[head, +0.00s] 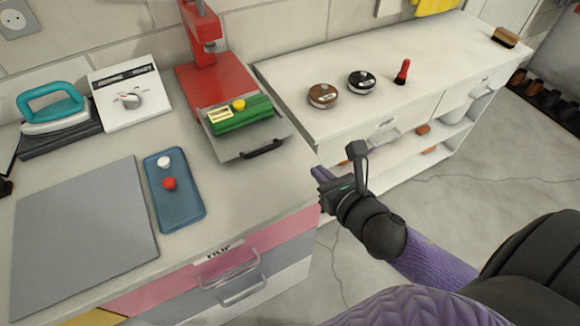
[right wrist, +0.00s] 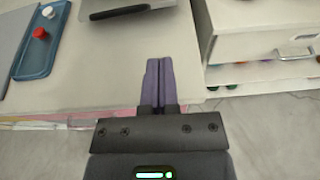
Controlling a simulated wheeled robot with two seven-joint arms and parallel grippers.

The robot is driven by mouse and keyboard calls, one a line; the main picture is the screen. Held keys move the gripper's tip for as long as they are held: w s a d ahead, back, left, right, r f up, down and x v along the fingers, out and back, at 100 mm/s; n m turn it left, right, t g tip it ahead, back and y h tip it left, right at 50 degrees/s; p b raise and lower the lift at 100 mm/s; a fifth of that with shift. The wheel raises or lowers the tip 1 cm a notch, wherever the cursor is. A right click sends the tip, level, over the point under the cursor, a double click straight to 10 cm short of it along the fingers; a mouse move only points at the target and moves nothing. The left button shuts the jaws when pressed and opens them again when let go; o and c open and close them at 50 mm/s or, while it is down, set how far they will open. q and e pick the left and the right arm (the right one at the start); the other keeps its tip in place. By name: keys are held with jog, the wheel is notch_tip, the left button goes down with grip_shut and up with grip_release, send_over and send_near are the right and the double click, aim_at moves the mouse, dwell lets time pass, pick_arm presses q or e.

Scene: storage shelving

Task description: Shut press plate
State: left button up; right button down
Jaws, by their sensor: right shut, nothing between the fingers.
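The red press (head: 205,70) stands at the back of the counter. Its grey plate (head: 235,150) sticks out at the front, with a black handle (head: 261,149) on its front edge. A green block (head: 240,118) with a yellow knob sits on the plate. My right gripper (head: 320,173) is shut and empty, to the right of and nearer than the handle, apart from it, by the counter's right edge. In the right wrist view, its purple fingers (right wrist: 161,65) lie together, with the plate's handle (right wrist: 120,12) ahead and to the left. My left gripper is not in view.
A blue tray (head: 186,217) holds a white and a red knob. A grey mat (head: 80,235), an iron (head: 52,108) and a white dial box (head: 131,97) are at left.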

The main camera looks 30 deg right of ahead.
jog(key=s+f, duration=0.1)
jog(key=b, duration=0.2)
send_near(286, 136)
jog(key=x, duration=0.2)
jog(key=b+x, duration=0.1)
jog(key=x, duration=0.3)
jog(key=shift+s+f, duration=0.15)
jog(key=shift+f, duration=0.1)
jog(key=shift+w+b, duration=0.4)
jog(key=shift+w, duration=0.2)
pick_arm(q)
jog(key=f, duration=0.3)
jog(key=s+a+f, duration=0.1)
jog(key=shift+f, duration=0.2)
pick_arm(e)
jog(key=shift+w+r, duration=0.1)
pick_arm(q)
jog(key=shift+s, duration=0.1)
